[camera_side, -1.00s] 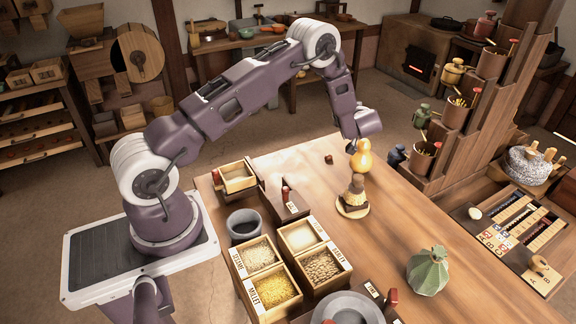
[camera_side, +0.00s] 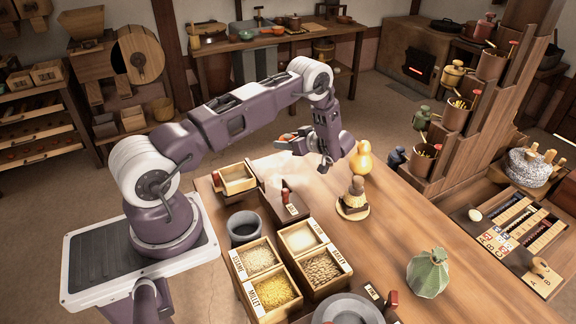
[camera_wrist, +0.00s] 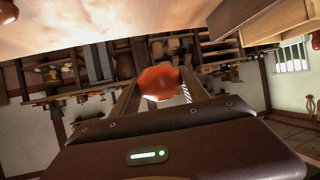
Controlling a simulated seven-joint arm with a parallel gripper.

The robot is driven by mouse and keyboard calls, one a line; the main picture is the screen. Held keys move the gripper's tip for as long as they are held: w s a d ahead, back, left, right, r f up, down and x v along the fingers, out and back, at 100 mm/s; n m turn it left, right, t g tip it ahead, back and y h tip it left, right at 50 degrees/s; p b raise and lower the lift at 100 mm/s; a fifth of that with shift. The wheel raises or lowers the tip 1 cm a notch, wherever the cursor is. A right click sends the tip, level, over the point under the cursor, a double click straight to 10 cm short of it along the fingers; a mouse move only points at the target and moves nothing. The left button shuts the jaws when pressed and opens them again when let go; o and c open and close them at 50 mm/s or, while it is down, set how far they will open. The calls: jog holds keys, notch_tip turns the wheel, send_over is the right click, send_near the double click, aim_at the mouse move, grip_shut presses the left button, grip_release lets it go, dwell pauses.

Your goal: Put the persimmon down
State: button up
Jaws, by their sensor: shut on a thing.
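The persimmon (camera_wrist: 160,82) is an orange-red round fruit between the two fingers of my gripper (camera_wrist: 158,90) in the wrist view. My gripper is shut on it. In the side view, the gripper (camera_side: 292,143) points left, at the far end of the wooden table (camera_side: 400,215), with a small orange patch of the persimmon (camera_side: 287,137) showing at the fingers. The persimmon appears held clear of the tabletop, though its exact height is hard to tell. Part of it is hidden by the fingers.
Open grain boxes (camera_side: 270,290), a dark cup (camera_side: 243,226) and a green ribbed gourd (camera_side: 428,273) stand on the table. The table's right middle is clear.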

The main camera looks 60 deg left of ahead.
aim_at(288, 167)
notch_tip(288, 167, down, 8)
jog(key=shift+f, duration=0.1)
jog(key=o, duration=1.4)
jog(key=shift+f, duration=0.1)
